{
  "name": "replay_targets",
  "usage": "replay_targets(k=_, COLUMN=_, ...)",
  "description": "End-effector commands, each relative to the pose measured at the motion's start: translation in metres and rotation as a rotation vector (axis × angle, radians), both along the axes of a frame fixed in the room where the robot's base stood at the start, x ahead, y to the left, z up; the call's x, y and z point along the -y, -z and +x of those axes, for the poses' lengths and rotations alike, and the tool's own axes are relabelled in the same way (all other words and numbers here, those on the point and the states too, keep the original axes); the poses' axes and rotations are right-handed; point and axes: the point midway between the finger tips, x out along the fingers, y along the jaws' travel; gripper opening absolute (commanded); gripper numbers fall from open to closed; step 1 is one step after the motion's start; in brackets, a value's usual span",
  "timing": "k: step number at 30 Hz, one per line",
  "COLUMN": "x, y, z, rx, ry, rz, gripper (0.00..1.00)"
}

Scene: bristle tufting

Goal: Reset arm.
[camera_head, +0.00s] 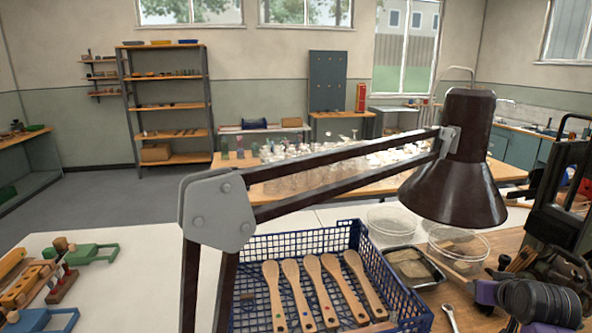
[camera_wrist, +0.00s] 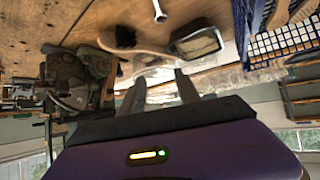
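My gripper (camera_wrist: 161,82) shows in the wrist view with its two grey fingers apart and nothing visible between them. Its purple body fills the bottom of that view. Past the fingertips, a wooden brush handle with a black bristle tuft (camera_wrist: 122,38) lies on the wooden bench. In the head view, a purple and black part of my arm shows at the lower right, over the bench; the fingertips cannot be made out there.
A blue basket (camera_head: 345,230) holds several wooden handles (camera_head: 318,285). A brown lamp (camera_head: 455,185) arches over the basket.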

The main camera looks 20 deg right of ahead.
Motion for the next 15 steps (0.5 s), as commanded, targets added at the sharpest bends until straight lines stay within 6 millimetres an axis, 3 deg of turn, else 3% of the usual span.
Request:
replay_targets(k=7, x=-0.081, y=0.007, z=0.006, rx=0.234, ry=-0.055, rz=-0.164, gripper=0.40)
replay_targets(k=15, x=-0.192, y=0.010, z=-0.025, rx=0.418, ry=-0.154, rz=-0.256, gripper=0.40)
